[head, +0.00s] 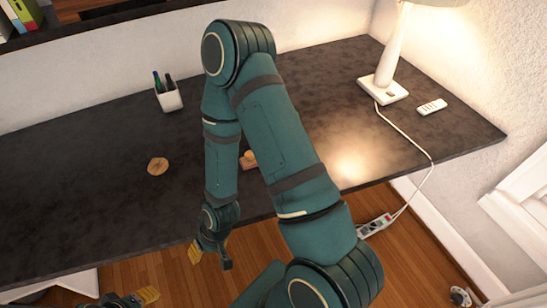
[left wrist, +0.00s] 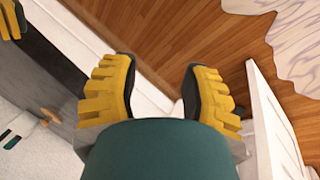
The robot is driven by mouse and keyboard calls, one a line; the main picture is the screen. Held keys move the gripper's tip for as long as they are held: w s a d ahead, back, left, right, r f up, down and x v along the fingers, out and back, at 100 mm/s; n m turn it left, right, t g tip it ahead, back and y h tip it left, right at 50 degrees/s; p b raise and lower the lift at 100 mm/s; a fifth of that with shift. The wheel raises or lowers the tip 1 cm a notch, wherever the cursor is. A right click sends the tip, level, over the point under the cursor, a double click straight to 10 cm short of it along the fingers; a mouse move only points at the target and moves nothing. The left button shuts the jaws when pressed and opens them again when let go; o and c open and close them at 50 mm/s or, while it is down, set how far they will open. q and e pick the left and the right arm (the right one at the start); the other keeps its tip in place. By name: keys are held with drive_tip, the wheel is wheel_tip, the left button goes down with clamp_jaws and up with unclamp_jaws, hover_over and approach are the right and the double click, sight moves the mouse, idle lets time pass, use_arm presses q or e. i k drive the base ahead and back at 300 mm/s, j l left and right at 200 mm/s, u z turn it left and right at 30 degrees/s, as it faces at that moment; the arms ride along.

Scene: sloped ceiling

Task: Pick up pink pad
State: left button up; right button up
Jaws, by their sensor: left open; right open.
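I cannot make out a pink pad in either view. A small orange-brown item (head: 249,159) on the dark desk (head: 80,190) is partly hidden behind my right arm, so I cannot tell what it is. My right gripper (head: 209,256) is open and empty, pointing down in front of the desk's front edge. My left gripper (head: 130,299) only partly shows at the bottom left of the head view. In the left wrist view the left gripper (left wrist: 158,85) is open, its yellow-padded fingers wide apart with nothing between them.
A round wooden piece (head: 157,166), a white pen cup (head: 168,98), a white lamp (head: 385,84) and a white remote (head: 432,107) are on the desk. The lamp's cord runs to a power strip (head: 375,226). Pale patterned fabric (left wrist: 285,40) lies over the wood floor.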

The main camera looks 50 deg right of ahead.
sight(248, 162)
drive_tip(key=l+z, duration=0.1)
drive_tip(key=z, duration=1.1)
drive_tip(key=k+l, duration=0.05)
